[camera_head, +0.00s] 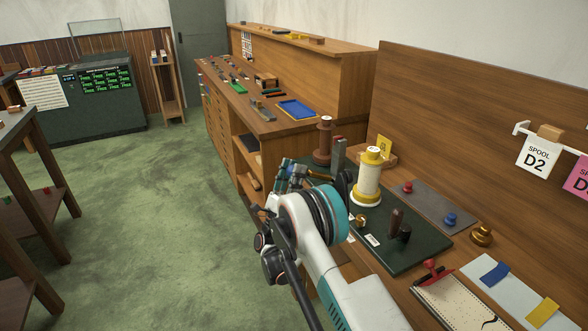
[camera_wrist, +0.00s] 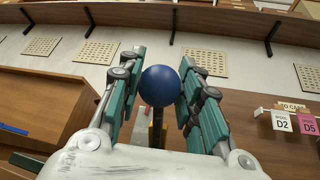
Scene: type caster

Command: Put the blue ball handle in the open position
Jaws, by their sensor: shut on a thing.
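The blue ball handle (camera_wrist: 161,86) sits between the two teal fingers of my gripper (camera_wrist: 160,88) in the wrist view. My gripper is shut on it. A dark stem (camera_wrist: 157,125) shows below the ball. In the head view my gripper (camera_head: 290,176) is at the left edge of the dark green board (camera_head: 415,250), and I cannot make out the ball there. Which position the handle is in cannot be told.
A white-and-yellow spool (camera_head: 369,180) and a brown spool (camera_head: 324,142) stand close to the right of my gripper. Red (camera_head: 407,187) and blue (camera_head: 450,219) knobs sit on a grey plate. A blue tray (camera_head: 297,109) lies farther back.

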